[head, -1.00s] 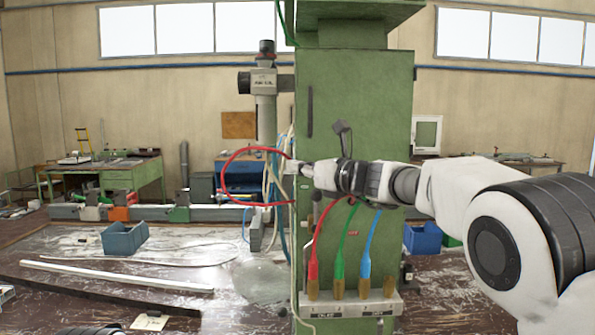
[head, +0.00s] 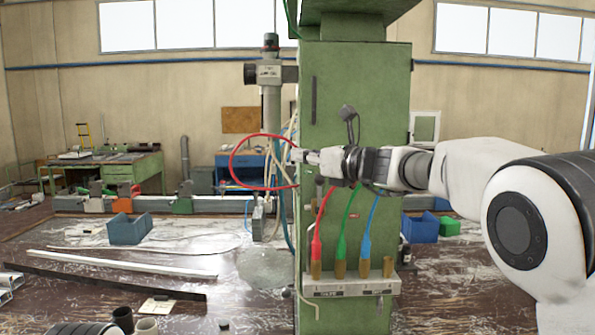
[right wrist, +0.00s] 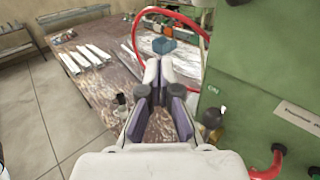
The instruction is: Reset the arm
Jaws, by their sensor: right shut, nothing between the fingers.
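My right gripper (head: 303,156) is in front of the green machine column (head: 385,90), level with its upper middle, fingers pointing left. It also shows in the right wrist view (right wrist: 164,62), where the fingers are together at the tips with nothing between them. A red cable loop (head: 233,163) curves out to the left of the fingertips in the head view. In the right wrist view the red cable (right wrist: 136,25) arches around beyond the fingers; whether it touches them I cannot tell. My left gripper is not in view.
Red, green and blue leads (head: 348,226) hang below my right wrist to a grey holder (head: 327,288) on the column. A blue bin (head: 128,229) and long metal profiles (head: 130,262) lie on the bench at left. A blue bin (head: 420,229) stands at right.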

